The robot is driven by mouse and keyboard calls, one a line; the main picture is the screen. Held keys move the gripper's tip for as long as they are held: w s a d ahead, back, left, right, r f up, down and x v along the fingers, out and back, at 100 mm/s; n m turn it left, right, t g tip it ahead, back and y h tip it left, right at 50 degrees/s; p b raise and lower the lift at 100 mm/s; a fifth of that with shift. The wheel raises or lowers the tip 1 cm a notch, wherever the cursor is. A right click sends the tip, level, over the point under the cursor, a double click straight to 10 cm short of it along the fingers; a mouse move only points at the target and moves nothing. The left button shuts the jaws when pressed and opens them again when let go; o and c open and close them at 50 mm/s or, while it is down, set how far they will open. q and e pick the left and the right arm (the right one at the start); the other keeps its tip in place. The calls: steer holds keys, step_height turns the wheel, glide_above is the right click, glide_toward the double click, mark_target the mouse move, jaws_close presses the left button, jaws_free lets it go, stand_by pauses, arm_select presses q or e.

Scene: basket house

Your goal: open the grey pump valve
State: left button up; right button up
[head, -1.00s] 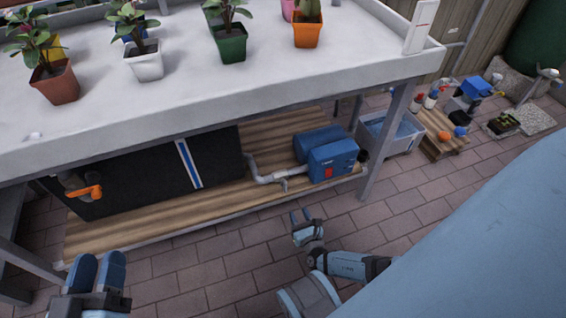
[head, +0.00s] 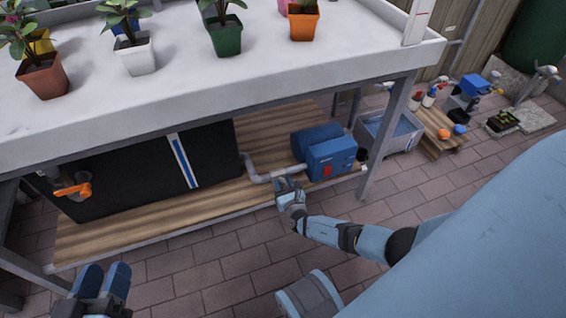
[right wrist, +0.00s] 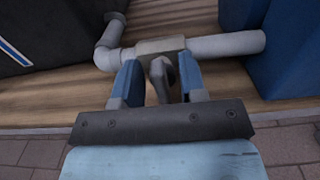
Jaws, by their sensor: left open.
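The grey pump valve sits on the grey pipe (head: 259,177) between the black tank and the blue pump (head: 328,152) on the wooden shelf under the table. In the right wrist view its grey handle (right wrist: 159,76) points toward me, between the two blue fingers. My right gripper (head: 287,185) is at the valve, its fingers (right wrist: 160,82) apart on either side of the handle, with gaps visible. In the head view it partly hides the handle. My left gripper (head: 103,281) is open and empty at the lower left, away from the pipe.
A black tank (head: 120,180) with an orange valve handle (head: 73,190) fills the shelf's left. The white tabletop (head: 180,87) with several potted plants overhangs the shelf. A table leg (head: 386,135) stands right of the pump. The paved floor in front is clear.

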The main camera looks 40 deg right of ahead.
steer(key=shift+c, duration=0.2)
steer(key=c, duration=0.6)
steer(key=shift+o, duration=0.2)
